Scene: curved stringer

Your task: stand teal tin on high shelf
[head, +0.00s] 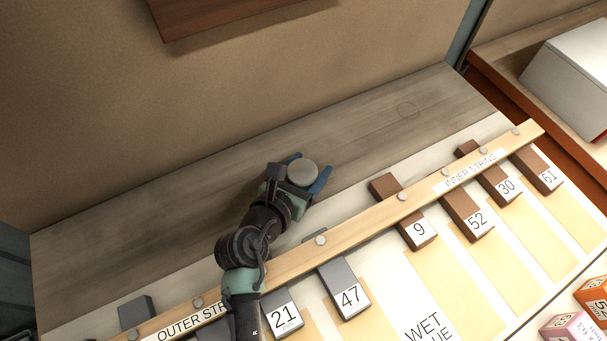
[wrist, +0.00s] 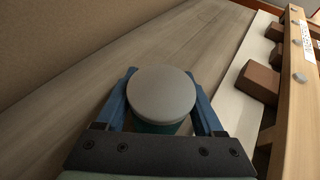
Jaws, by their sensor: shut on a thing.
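The teal tin (head: 303,172) has a round pale grey lid. In the wrist view the tin (wrist: 161,93) shows its lid, with a strip of teal side below it. My gripper (head: 308,169) is shut on the tin, one blue finger on each side, and the lid faces up. The tin is over the grey wooden board at the back of the bench; I cannot tell whether it touches the board. A reddish-brown wooden shelf (head: 220,14) on the wall is cut off by the top of the head view; its upper surface is not clearly visible.
A pale wooden strip (head: 375,214) with pegs crosses the bench in front of the tin. Grey and brown numbered blocks lie along it, such as block 47 (head: 345,290). The grey board (head: 400,115) is clear to the right. A pale box (head: 570,75) stands far right.

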